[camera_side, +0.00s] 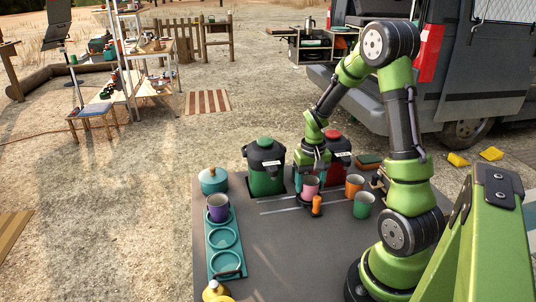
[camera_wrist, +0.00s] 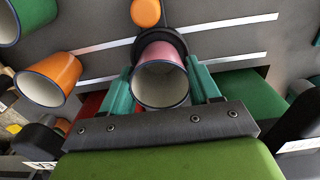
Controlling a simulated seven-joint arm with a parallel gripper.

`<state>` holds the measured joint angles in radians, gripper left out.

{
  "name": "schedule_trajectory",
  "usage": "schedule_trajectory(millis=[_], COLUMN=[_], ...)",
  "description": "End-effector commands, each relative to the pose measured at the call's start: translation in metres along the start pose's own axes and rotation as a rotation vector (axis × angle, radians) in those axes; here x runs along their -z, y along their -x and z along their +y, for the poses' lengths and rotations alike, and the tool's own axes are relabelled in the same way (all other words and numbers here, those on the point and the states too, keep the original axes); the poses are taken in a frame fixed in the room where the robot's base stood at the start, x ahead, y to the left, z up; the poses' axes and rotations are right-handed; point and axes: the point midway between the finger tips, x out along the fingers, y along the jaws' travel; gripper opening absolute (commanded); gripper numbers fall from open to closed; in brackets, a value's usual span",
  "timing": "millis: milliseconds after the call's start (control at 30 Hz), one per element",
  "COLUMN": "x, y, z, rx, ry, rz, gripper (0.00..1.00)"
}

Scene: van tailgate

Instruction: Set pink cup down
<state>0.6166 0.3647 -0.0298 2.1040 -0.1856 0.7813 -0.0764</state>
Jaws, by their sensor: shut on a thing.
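The pink cup (camera_side: 310,186) is between the fingers of my gripper (camera_side: 311,178), above or at the grey table in front of the dispensers. In the wrist view the pink cup (camera_wrist: 162,55) shows its pale open mouth toward the camera, with the teal fingers of my gripper (camera_wrist: 161,88) shut on its two sides. A dark round piece with an orange knob (camera_wrist: 146,12) lies just beyond the cup. I cannot tell whether the cup's base touches anything.
An orange cup (camera_side: 354,184) and a green cup (camera_side: 363,207) stand close on the right. A green dispenser (camera_side: 264,180) and a red dispenser (camera_side: 338,147) stand behind. A teal tray (camera_side: 224,258) at left holds a purple cup (camera_side: 218,209) and has empty rings. The table (camera_side: 285,255) is clear in front.

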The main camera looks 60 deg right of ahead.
Motion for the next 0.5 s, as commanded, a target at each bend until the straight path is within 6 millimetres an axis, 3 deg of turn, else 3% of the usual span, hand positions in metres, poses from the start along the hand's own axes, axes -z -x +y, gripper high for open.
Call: schedule_trajectory(millis=[233,267,400,500], x=[-0.0002,-0.0002,-0.0001,-0.0001], y=[-0.0028,-0.0027,-0.0023,-0.0023], z=[-0.0001,-0.0001,0.0,0.0], rx=[0.0,0.0,0.0,0.0], ry=[-0.001,-0.001,-0.001,-0.001], rz=[-0.001,-0.001,-0.001,-0.001], gripper=[0.3,0.64,0.86,0.87])
